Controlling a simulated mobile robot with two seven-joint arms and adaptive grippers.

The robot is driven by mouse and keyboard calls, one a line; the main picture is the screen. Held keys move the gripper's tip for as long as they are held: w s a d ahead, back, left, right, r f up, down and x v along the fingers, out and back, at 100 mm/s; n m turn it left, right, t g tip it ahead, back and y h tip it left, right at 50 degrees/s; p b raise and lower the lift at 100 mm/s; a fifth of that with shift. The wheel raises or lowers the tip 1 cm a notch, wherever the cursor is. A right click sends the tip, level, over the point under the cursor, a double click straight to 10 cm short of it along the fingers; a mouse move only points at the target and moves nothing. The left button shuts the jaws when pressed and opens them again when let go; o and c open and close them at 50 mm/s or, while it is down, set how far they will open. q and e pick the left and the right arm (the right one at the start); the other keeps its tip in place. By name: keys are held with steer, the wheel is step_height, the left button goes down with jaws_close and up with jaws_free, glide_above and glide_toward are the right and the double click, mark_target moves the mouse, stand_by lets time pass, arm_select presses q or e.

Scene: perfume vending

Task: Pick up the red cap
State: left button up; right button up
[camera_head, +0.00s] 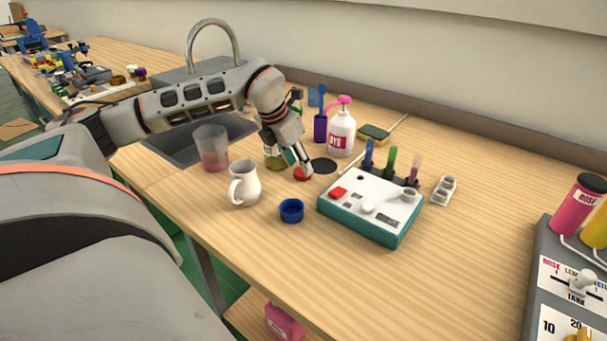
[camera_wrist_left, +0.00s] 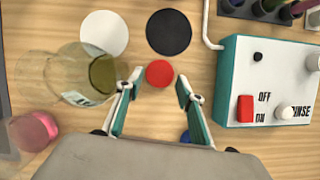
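The red cap (camera_head: 302,174) lies on the wooden table in the head view, just under the tips of my left gripper (camera_head: 302,168). In the left wrist view the red cap (camera_wrist_left: 159,73) shows as a round disc ahead of and between the two fingertips of my left gripper (camera_wrist_left: 158,85). The fingers are spread apart with nothing held between them. I cannot tell how high the fingertips are above the table. My right gripper is in neither view.
A teal-and-white machine (camera_head: 372,207) stands right of the cap, with a blue cap (camera_head: 291,211) and white pitcher (camera_head: 244,184) nearer. A glass jar (camera_wrist_left: 75,75), white disc (camera_wrist_left: 104,33) and black disc (camera_wrist_left: 169,32) are close by.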

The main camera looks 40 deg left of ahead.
arm_select(q)
steer(key=x, duration=0.2)
steer(key=shift+w+f, duration=0.1)
steer(key=shift+f, duration=0.25)
steer(key=shift+r, duration=0.1)
steer(key=c, duration=0.4)
steer(key=shift+r, duration=0.1)
